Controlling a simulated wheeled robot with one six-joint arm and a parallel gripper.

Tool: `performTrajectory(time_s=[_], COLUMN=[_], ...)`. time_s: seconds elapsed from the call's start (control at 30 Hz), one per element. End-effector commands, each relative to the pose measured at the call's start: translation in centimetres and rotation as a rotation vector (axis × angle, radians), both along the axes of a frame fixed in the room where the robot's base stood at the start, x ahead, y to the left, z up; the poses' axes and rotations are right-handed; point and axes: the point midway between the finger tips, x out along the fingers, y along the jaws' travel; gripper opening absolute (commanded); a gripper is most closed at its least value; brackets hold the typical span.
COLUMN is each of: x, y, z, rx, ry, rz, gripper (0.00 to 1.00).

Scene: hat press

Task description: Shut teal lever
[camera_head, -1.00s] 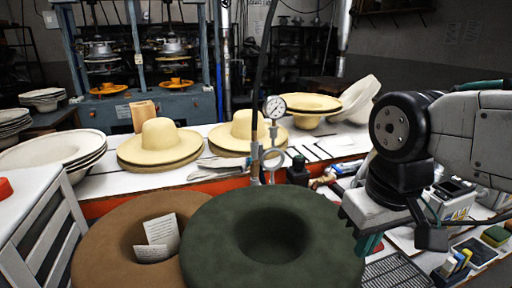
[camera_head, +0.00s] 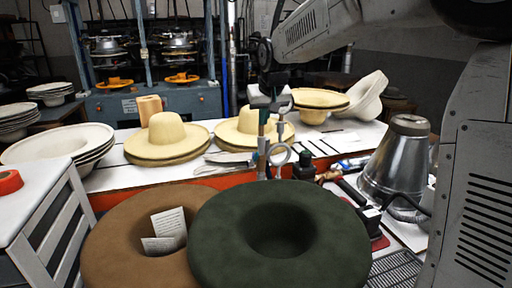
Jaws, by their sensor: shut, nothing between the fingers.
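A thin upright pipe fitting with a pale ring (camera_head: 278,154) stands at the middle of the bench, behind the green hat. My gripper (camera_head: 268,128) is shut and empty, pointing down in front of this fitting. It covers the place of the round gauge. Teal shows on my gripper and close to the pipe. I cannot pick out the teal lever apart from my gripper, nor tell whether they touch.
A green hat (camera_head: 340,235) and a brown hat (camera_head: 115,225) fill the front. Straw hats (camera_head: 165,138) stand on the white bench behind. A metal cone-shaped vessel (camera_head: 397,160) stands at right. A white drawer unit (camera_head: 35,225) with a red roll is at left.

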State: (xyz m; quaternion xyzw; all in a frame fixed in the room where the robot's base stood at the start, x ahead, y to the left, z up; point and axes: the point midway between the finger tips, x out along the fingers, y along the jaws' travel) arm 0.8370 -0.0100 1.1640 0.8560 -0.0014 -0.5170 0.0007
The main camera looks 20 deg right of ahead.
Motion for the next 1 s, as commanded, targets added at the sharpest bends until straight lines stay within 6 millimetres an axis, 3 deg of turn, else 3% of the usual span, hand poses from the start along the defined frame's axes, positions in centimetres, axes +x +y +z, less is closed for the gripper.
performTrajectory(time_s=[0.03,0.1,0.37,0.77,1.0], x=[1.6,3.0,5.0,9.1,6.7], y=[0.3,0.4,0.5,0.5,0.5], z=[-0.5,-0.7,-2.5,-9.8,-11.8], rx=[0.0,0.001,0.003,0.003,0.003], ry=[-0.01,-0.024,-0.035,-0.033,-0.035], rz=[0.001,0.002,0.001,0.001,0.001], gripper=[0.0,0.0,0.0,0.0,0.0])
